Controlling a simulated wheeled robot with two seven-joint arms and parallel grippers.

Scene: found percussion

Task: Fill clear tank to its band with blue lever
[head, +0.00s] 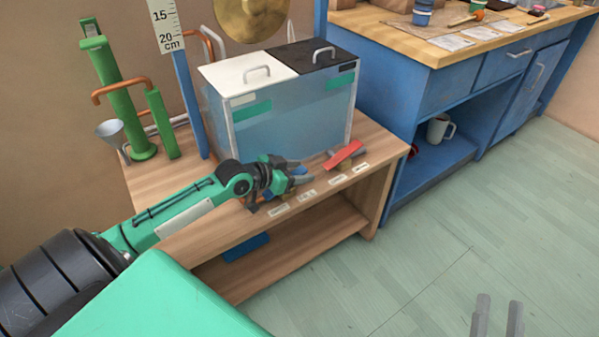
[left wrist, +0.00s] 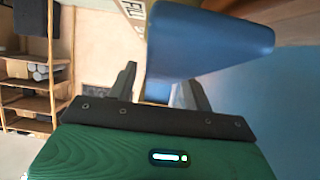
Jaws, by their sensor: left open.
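The clear tank (head: 290,130) stands on a wooden bench, with a white lid and a black lid on top. Green bands (head: 252,111) mark its front, and bluish liquid shows through the wall; its exact level is hard to tell. My left gripper (head: 290,178) is open at the bench's front edge, before the tank. The blue lever (left wrist: 210,42) shows large in the left wrist view, partly between and beyond the open fingers; contact cannot be told. In the head view the gripper mostly hides it. My right gripper (head: 497,316) is at the lower right, fingers apart and empty.
A red lever (head: 345,154) lies right of my left gripper, above small labels (head: 308,194). A green pump (head: 120,95) and a funnel (head: 112,131) stand at left. A blue workbench (head: 440,85) is at right. The floor in front is clear.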

